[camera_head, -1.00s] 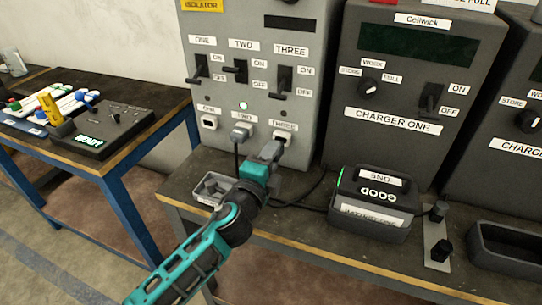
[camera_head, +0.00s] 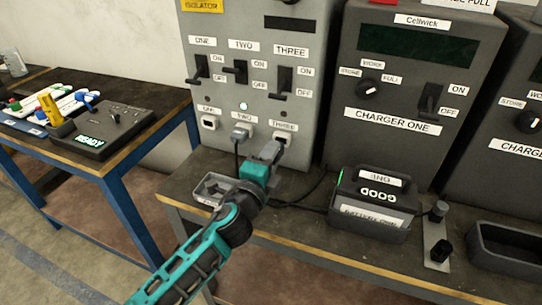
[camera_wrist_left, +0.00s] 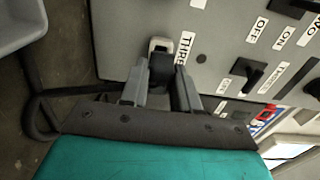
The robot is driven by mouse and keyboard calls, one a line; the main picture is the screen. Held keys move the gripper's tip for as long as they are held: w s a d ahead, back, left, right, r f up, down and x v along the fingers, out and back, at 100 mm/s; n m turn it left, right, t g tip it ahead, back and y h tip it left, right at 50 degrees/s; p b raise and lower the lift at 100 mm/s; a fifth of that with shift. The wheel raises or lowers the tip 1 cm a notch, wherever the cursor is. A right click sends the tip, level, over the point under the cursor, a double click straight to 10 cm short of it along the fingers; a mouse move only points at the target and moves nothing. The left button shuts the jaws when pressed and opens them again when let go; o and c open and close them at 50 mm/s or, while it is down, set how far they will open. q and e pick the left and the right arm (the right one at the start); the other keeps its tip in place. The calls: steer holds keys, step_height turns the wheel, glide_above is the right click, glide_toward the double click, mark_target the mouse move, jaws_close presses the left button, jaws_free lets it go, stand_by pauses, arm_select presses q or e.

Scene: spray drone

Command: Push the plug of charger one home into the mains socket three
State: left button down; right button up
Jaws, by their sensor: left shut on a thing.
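My left gripper (camera_head: 270,152) reaches up to mains socket three (camera_head: 281,136) on the grey isolator panel. In the left wrist view its two grey fingers (camera_wrist_left: 160,93) are shut on the dark plug (camera_wrist_left: 160,72). The plug's front is at the white-rimmed socket three (camera_wrist_left: 160,44), lined up with it; I cannot tell how deep it sits. The black cable (camera_head: 318,190) runs along the bench toward the charger side. Charger one (camera_head: 420,95) stands right of the panel. My right gripper is not in view.
Socket two (camera_head: 241,131), just left, has a grey plug in it; socket one (camera_head: 208,123) looks empty. Switches sit above the sockets. A grey tray (camera_head: 207,193) lies left of my gripper, and a battery (camera_head: 372,215) marked GOOD stands at right on the bench.

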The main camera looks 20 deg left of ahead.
arm_select(q)
steer(key=shift+w+d, duration=0.15)
steer(key=shift+w, duration=1.25)
steer(key=c, duration=0.8)
jaws_free()
steer(key=shift+o, duration=0.2)
steer(key=s, duration=0.8)
steer(key=s+a, duration=0.1)
steer(key=s, duration=0.3)
steer(key=shift+b, duration=0.4)
steer(key=shift+s, duration=0.5)
